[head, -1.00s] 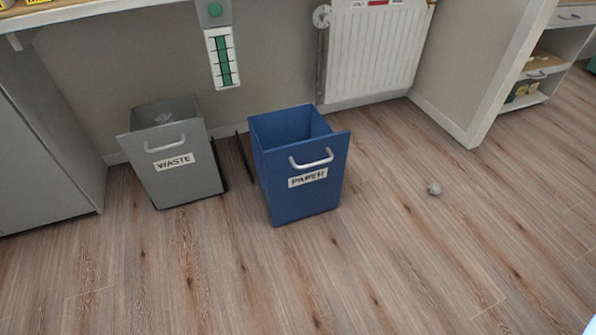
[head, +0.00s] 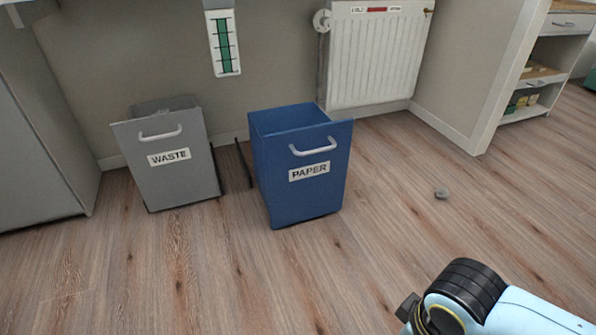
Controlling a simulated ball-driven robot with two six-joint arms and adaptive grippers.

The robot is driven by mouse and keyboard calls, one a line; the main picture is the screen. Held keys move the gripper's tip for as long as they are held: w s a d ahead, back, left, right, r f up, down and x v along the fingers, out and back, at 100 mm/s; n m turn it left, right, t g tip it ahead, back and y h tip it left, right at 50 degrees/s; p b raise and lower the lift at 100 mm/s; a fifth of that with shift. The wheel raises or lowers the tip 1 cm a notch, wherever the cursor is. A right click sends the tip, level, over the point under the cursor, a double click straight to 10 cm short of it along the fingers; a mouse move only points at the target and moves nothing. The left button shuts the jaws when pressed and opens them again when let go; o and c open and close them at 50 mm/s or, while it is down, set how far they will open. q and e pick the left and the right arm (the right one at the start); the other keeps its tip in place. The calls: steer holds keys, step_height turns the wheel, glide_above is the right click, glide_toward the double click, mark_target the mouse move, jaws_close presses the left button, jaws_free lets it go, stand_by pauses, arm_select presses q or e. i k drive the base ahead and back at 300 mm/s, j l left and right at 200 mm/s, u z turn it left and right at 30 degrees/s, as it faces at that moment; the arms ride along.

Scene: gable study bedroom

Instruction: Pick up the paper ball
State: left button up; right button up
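The fingers of my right gripper do not show. My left gripper is not in view.
A blue bin labelled PAPER (head: 308,190) and a grey bin labelled WASTE (head: 182,183) stand pulled out by the wall. A white radiator (head: 375,58) hangs behind. A partition and shelf (head: 540,75) stand at right.

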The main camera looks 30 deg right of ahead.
mark_target(442, 192)
steer(key=l, duration=0.45)
steer(key=l+z, duration=0.25)
steer(key=z, duration=0.15)
steer(key=l+z, duration=0.2)
steer(key=z, duration=0.2)
steer(key=i+l+z, duration=0.1)
steer(key=z, duration=0.35)
steer(key=l+z, duration=0.1)
steer(key=z, duration=0.6)
steer(key=i+l+u, duration=0.3)
steer(key=i, duration=0.3)
steer(key=i+l+u, duration=0.25)
steer(key=i, duration=0.4)
steer(key=i+l+u, duration=0.3)
steer(key=i+l, duration=0.2)
